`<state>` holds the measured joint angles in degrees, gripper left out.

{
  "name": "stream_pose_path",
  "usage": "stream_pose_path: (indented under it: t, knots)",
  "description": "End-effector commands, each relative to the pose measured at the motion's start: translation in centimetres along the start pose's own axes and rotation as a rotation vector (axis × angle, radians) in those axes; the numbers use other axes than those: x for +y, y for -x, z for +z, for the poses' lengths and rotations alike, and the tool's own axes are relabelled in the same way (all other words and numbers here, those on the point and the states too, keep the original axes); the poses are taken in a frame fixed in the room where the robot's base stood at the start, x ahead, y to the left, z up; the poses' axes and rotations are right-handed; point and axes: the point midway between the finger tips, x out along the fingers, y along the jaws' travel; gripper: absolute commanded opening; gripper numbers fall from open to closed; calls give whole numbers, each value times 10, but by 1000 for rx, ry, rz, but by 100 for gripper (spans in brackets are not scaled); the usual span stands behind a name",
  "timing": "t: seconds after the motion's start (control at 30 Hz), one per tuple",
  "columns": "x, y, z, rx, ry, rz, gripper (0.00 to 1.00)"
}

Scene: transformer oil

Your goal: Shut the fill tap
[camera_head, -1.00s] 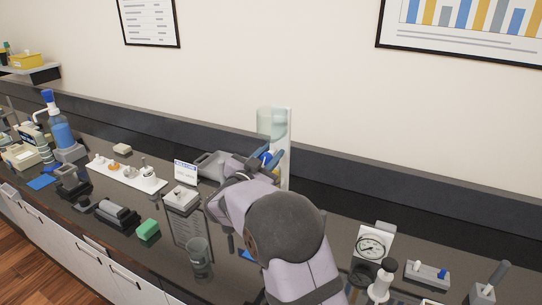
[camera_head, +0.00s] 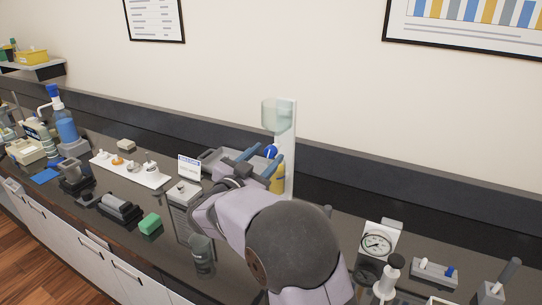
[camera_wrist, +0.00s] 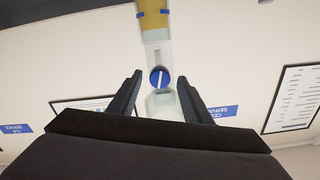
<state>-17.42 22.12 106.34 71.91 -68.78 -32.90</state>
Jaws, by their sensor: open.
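The fill tap (camera_head: 271,151) is a round blue knob on a white upright panel (camera_head: 290,150), below a clear glass vessel (camera_head: 277,116) and above a yellow-filled vessel (camera_head: 278,181). The head view also shows my gripper (camera_head: 269,159) at the tap. Its exact depth from the tap I cannot tell.
A small sign (camera_head: 189,167) and a grey tray (camera_head: 211,158) stand left of the panel. A dial gauge (camera_head: 377,244) stands to the right.

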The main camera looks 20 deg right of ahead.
Motion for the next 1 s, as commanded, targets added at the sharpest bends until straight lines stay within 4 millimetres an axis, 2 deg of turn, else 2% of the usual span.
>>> stream_pose_path:
  t: [0.17, 0.53, 0.83, 1.0]
  knots:
    - [0, 11, 1, -1, -1, 0, 45]
    - [0, 11, -1, -1, 22, 1, 45]
    - [0, 11, 0, -3, 379, 1, 45]
    - [2, 11, 4, -2, 455, 1, 45]
